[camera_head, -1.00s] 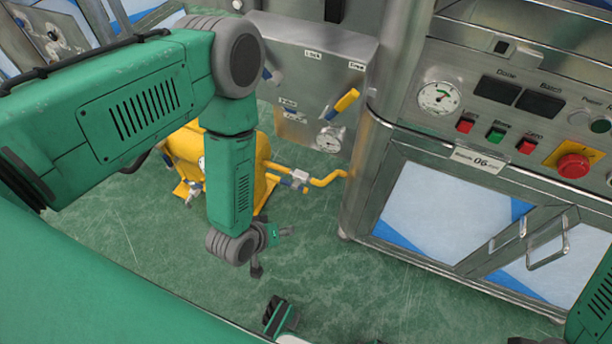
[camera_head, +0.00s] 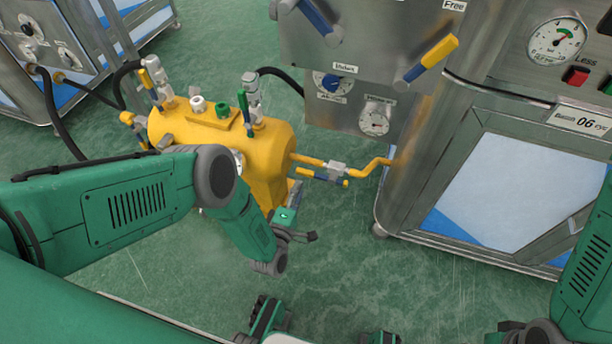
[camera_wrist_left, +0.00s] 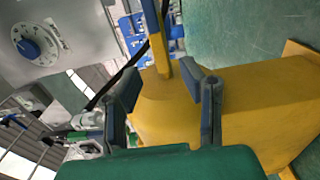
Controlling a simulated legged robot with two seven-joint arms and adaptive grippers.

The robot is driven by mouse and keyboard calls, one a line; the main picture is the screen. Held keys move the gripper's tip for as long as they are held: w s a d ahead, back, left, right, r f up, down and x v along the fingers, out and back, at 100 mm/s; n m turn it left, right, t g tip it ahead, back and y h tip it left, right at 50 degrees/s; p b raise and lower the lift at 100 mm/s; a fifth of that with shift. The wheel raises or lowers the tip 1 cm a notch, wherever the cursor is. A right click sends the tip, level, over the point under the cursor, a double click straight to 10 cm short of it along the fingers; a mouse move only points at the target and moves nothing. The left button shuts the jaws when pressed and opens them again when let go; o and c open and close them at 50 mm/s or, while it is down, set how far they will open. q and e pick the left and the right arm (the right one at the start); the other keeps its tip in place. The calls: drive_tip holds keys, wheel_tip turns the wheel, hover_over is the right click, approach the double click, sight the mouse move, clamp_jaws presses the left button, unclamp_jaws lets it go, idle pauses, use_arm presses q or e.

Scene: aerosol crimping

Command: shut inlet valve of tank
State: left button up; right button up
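The yellow tank (camera_head: 275,150) stands on the floor left of the steel machine. A yellow pipe with a small grey valve (camera_head: 336,171) and a yellow-and-blue lever joins it to the machine. On top are a yellow-handled valve (camera_head: 152,85) and a green-handled valve (camera_head: 246,108); I cannot read which is the inlet. My left gripper (camera_head: 312,236) is below the pipe, in front of the tank. In the left wrist view the left gripper (camera_wrist_left: 165,88) is open, with a yellow-and-blue bar (camera_wrist_left: 157,40) seen between its fingers. Any contact is unclear. Of my right arm, only part shows bottom right.
The cabinet (camera_head: 510,185) stands at right. Black hoses run behind the tank.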

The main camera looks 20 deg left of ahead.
sight(304, 175)
use_arm(q)
drive_tip(key=shift+w+d+b, duration=0.2)
drive_tip(key=shift+w+b, duration=0.9)
drive_tip(key=shift+w, duration=2.4)
drive_tip(key=shift+a+f, duration=0.1)
drive_tip(key=shift+a, duration=0.1)
clamp_jaws()
